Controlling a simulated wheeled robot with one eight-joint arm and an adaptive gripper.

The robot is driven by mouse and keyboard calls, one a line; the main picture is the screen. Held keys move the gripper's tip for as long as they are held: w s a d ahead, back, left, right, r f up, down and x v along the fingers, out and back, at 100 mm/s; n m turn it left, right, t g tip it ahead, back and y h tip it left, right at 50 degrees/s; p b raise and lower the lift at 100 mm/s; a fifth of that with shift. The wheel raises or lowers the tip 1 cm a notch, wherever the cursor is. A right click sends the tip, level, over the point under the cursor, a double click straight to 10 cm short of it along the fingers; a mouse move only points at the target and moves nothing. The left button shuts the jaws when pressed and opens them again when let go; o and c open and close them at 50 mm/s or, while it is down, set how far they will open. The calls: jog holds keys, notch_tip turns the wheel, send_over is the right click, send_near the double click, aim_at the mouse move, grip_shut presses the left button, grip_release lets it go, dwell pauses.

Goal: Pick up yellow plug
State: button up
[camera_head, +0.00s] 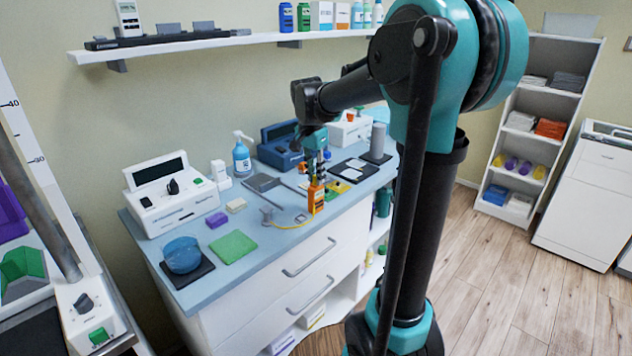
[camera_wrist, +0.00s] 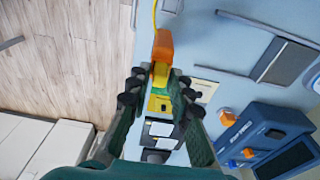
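A yellow piece, which looks like the yellow plug (camera_wrist: 160,74), shows between my fingertips in the wrist view. It adjoins an orange block (camera_wrist: 164,46) with a yellow cord at its far end. In the head view the orange block (camera_head: 316,198) stands upright near the counter's front edge, and the yellow piece cannot be made out clearly. My gripper (camera_wrist: 161,84) is open, pointing down, with one finger on each side of the yellow piece. A gap seems to show on both sides; contact cannot be told. In the head view my gripper (camera_head: 315,168) is just above the orange block.
A blue device (camera_head: 278,146), a pump bottle (camera_head: 241,158) and a white device (camera_head: 170,196) stand behind and left.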

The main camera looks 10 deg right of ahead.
grip_shut()
jog(key=shift+r, duration=0.15)
